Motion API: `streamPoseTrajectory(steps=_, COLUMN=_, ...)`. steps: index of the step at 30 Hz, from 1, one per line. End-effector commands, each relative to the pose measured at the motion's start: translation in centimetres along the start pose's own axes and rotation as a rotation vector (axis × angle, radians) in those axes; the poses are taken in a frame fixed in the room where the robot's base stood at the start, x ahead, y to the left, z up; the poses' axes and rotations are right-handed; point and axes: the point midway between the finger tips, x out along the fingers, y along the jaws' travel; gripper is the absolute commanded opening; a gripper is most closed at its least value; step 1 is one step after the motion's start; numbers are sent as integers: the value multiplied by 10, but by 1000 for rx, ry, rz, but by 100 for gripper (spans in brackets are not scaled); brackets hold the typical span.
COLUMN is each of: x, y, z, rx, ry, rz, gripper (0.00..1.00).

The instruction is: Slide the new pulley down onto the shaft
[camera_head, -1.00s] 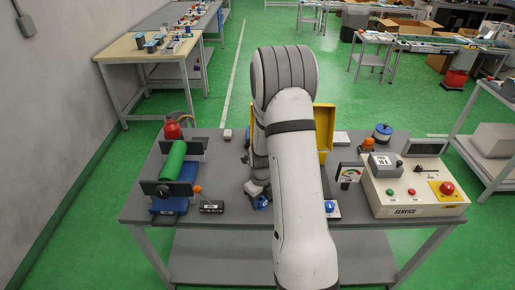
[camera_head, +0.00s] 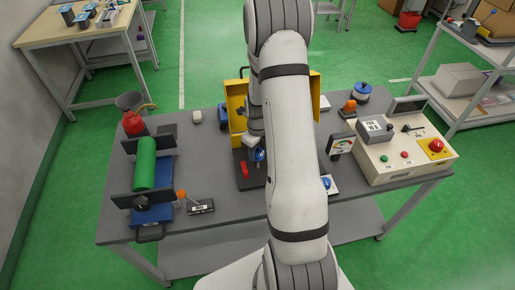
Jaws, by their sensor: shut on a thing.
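My gripper (camera_head: 253,142) shows only in part, left of my white forearm, which hides much of it. It is shut on a small blue part (camera_head: 259,155), which looks like the new pulley. The part is over a dark base plate (camera_head: 243,183) in front of an open yellow guard (camera_head: 237,106). A small red piece (camera_head: 245,170) is on the plate. I cannot make out the shaft, or whether the pulley touches it; the arm covers that area.
On the left of the grey bench (camera_head: 226,200) are a green roller (camera_head: 144,163) on a blue stand and a red container (camera_head: 133,122). A small black device (camera_head: 201,206) lies near the front. On the right is a beige control box (camera_head: 400,155) with a gauge (camera_head: 341,144) beside it.

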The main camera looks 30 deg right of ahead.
Motion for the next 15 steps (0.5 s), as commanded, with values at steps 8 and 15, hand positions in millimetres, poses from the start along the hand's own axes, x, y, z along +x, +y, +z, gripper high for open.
streamPoseTrajectory(steps=8, x=0, y=-2, z=-1, rx=5, ry=0, rz=0, gripper=21)
streamPoseTrajectory(steps=15, x=6, y=-3, z=-2, rx=7, ry=0, rz=0, gripper=21)
